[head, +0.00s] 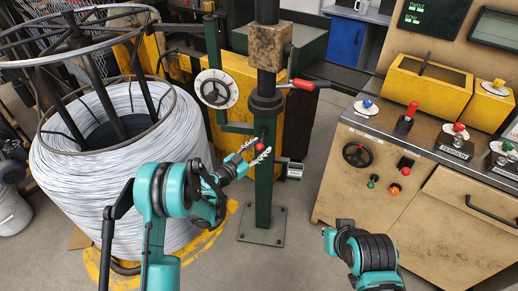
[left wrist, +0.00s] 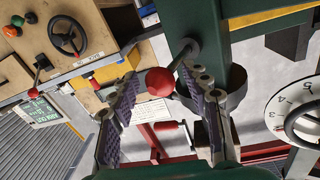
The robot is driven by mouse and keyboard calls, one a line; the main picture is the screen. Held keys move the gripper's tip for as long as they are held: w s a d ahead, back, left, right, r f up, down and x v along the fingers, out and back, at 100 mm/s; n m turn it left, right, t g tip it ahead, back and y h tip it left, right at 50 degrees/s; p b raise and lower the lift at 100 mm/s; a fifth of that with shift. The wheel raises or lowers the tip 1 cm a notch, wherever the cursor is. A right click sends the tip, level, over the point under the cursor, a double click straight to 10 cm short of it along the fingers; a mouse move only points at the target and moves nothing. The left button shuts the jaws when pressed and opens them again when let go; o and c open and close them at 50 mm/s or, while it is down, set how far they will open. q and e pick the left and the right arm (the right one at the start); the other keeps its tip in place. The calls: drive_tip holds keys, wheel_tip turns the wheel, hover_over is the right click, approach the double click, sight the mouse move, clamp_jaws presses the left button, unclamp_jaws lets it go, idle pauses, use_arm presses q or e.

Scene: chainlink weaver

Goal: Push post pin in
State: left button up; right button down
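The post pin has a round red knob (head: 259,147) on a short grey rod and sits on the side of the green post (head: 264,185). In the left wrist view the red knob (left wrist: 160,82) appears between the fingertips, its rod running back to the green post (left wrist: 205,30). My left gripper (head: 254,150) is at the post, fingers spread around the knob. In the left wrist view the open left gripper (left wrist: 158,85) shows a gap on each side of the knob. I cannot tell how deep the pin sits.
A large wire coil (head: 120,150) on a stand fills the left. A numbered dial (head: 216,89) and a red-handled lever (head: 303,84) flank the post above. A workbench (head: 400,185) with knobs stands at the right. Floor between post and bench is clear.

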sight(261, 141)
use_arm(q)
clamp_jaws()
drive_tip(key=w, duration=0.4)
drive_tip(key=shift+d, duration=0.35)
drive_tip(key=shift+w+r, duration=0.1)
drive_tip(key=shift+w, duration=0.25)
unclamp_jaws()
drive_tip(key=shift+o, duration=0.7)
drive_tip(key=shift+w+d, duration=0.1)
drive_tip(key=shift+d, duration=0.1)
drive_tip(key=shift+a, duration=0.1)
drive_tip(key=v, duration=1.2)
